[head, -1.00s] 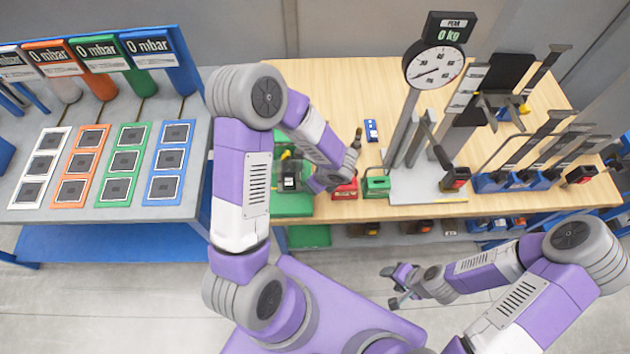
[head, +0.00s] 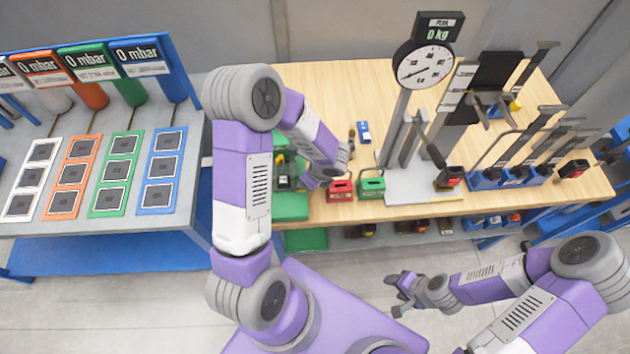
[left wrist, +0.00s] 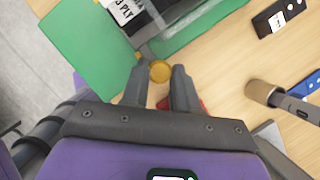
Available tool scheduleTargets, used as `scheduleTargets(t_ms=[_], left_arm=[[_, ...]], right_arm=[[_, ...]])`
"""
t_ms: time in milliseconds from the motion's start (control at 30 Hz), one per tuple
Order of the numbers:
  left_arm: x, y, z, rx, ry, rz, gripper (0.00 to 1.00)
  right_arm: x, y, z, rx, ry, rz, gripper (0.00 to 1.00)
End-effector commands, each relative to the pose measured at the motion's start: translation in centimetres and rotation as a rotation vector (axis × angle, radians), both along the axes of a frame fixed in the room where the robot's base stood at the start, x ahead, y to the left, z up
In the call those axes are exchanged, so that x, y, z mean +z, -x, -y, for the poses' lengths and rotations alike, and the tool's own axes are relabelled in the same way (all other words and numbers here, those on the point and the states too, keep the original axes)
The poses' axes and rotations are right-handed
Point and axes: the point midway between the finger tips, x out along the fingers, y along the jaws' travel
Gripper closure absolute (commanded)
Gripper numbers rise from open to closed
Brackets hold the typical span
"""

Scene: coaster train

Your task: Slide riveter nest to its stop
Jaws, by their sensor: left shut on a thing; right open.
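The green riveter station (head: 291,206) stands at the table's front left edge, partly hidden behind my left arm. Its green base (left wrist: 95,45) and a clear-sided part with a white "PLY" label (left wrist: 128,12) show in the left wrist view. My left gripper (head: 310,180) is beside the station, and its fingers (left wrist: 160,84) are shut on a round yellow knob (left wrist: 160,71). I cannot tell where the nest or its stop is. My right gripper (head: 396,287) is open and empty, in front of the table, above the floor.
A red box (head: 340,191) and a green box (head: 371,187) sit just right of the station. A dark-handled tool (left wrist: 262,92) lies behind them. A gauge stand (head: 422,65) rises further right. A side table (head: 110,225) with coloured pad strips stands left.

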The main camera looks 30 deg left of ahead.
Motion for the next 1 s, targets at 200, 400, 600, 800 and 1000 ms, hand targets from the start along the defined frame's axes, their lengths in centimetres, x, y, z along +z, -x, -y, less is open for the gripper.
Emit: scheduleTargets(t_ms=[200, 400, 600, 800, 1000], left_arm=[[0.2, -0.3, -0.1, -0.001, -0.003, 0.009, 0.56], [0.2, -0.3, 0.0, -0.003, -0.002, 0.007, 0.46], [0.5, -0.3, 0.2, -0.003, -0.002, 0.007, 0.46], [3.3, -0.2, 1.3, -0.003, -0.002, 0.011, 0.46], [6.1, 0.0, 2.4, -0.004, -0.003, 0.010, 0.46]], right_arm=[[0.0, 0.0, 0.0, 0.001, 0.000, 0.000, 0.46], [0.0, 0.0, 0.0, 0.001, 0.000, 0.000, 0.46], [0.1, 0.0, 0.0, 0.001, 0.000, 0.000, 0.46], [0.5, 0.0, 0.0, 0.001, 0.000, 0.000, 0.46], [0.9, 0.0, 0.0, 0.001, 0.000, 0.000, 0.46]])
